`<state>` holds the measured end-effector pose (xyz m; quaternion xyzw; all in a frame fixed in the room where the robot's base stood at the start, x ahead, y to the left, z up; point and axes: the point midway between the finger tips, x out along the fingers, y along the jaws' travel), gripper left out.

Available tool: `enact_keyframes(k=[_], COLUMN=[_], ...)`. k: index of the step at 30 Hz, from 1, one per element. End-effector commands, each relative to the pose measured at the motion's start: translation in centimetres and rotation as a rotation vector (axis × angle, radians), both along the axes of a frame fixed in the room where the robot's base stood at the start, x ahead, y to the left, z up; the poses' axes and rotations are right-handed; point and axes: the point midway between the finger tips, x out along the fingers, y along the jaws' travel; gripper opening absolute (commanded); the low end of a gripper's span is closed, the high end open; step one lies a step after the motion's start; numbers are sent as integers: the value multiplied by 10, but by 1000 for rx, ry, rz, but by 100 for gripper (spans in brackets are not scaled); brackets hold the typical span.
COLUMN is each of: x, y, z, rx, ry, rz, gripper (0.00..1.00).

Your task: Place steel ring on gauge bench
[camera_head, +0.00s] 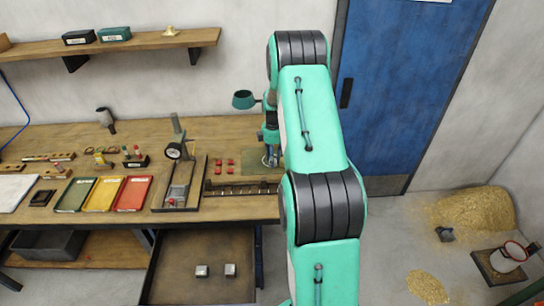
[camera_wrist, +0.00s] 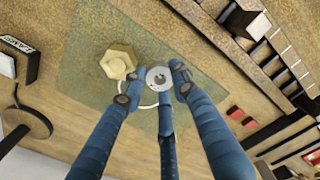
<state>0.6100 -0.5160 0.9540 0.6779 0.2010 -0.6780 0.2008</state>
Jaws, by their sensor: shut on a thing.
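The steel ring (camera_wrist: 158,70) is a small silver disc with a hole, seen in the wrist view between my blue fingertips. My gripper (camera_wrist: 158,86) is shut on it, low over a green mat (camera_wrist: 90,75). A thin pale circle shows on the mat under the fingers, and I cannot tell whether the ring touches the mat. A brass hex piece (camera_wrist: 118,64) sits on the mat just left of the ring. In the head view my gripper (camera_head: 270,157) is over the mat (camera_head: 254,164) at the bench's right end, partly hidden by my arm. The workbench (camera_head: 225,128) carries a dial gauge stand (camera_head: 175,151).
Red blocks (camera_head: 222,165) and a dark slotted rack (camera_head: 235,188) lie close to the mat. Green, yellow and red trays (camera_head: 132,193) stand farther left. A teal lamp (camera_head: 243,99) rises behind the mat. An open drawer (camera_head: 200,290) juts out below the bench.

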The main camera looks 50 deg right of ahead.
Motion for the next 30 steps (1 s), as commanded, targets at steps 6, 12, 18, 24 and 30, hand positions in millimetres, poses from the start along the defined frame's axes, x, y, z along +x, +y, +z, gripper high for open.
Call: enact_keyframes(k=[6, 12, 18, 24, 30], x=[-31, -57, -77, -88, -92], y=[26, 48, 65, 75, 78], z=[6, 8, 10, 11, 11], rx=[0, 0, 0, 0, 0], ry=[0, 0, 0, 0, 0], rz=[0, 0, 0, 0, 0], gripper=[0, 0, 0, 0, 0])
